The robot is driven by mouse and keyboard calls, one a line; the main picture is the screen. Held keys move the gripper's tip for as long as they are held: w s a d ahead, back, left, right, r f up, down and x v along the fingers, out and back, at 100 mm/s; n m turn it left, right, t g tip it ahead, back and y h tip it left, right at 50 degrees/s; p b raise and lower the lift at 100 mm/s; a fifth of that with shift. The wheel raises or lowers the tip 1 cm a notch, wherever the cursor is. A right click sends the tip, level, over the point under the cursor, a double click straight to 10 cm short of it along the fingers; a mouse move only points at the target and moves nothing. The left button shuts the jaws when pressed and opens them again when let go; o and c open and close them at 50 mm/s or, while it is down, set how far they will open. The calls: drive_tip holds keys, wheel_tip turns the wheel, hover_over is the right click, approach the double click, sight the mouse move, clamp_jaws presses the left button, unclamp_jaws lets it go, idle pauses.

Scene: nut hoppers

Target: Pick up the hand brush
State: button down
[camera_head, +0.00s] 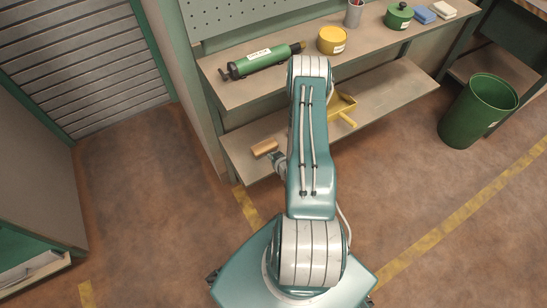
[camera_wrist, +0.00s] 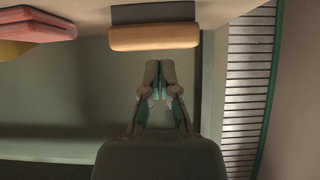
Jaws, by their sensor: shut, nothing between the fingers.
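The hand brush (camera_head: 265,147) lies near the left front corner of the lower shelf in the head view. It looks like a tan wooden block. In the wrist view its wooden part (camera_wrist: 153,38) is at the top, with a dark grey band (camera_wrist: 153,13), perhaps the bristles, above it. My gripper (camera_wrist: 160,76) is shut and empty, and its fingertips appear just below the brush in the wrist view, with a gap in the picture. In the head view my gripper (camera_head: 276,157) is beside the brush, just to its right and lower, partly hidden by my arm.
A yellow dustpan-like item (camera_head: 343,110) is on the lower shelf (camera_head: 385,103), right of my arm. The upper shelf holds a green tool (camera_head: 262,60) and a yellow tin (camera_head: 331,40). A green bin (camera_head: 477,112) stands right.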

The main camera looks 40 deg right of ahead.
sight(261, 143)
drive_tip(key=w, duration=0.2)
drive_tip(key=w+d, duration=0.1)
drive_tip(key=w, duration=0.2)
drive_tip(key=w+d+f, duration=0.1)
drive_tip(key=w, duration=0.1)
drive_tip(key=shift+w, duration=0.3)
drive_tip(key=shift+f, duration=0.3)
drive_tip(key=shift+s+a+f, duration=0.1)
drive_tip(key=shift+s, duration=0.05)
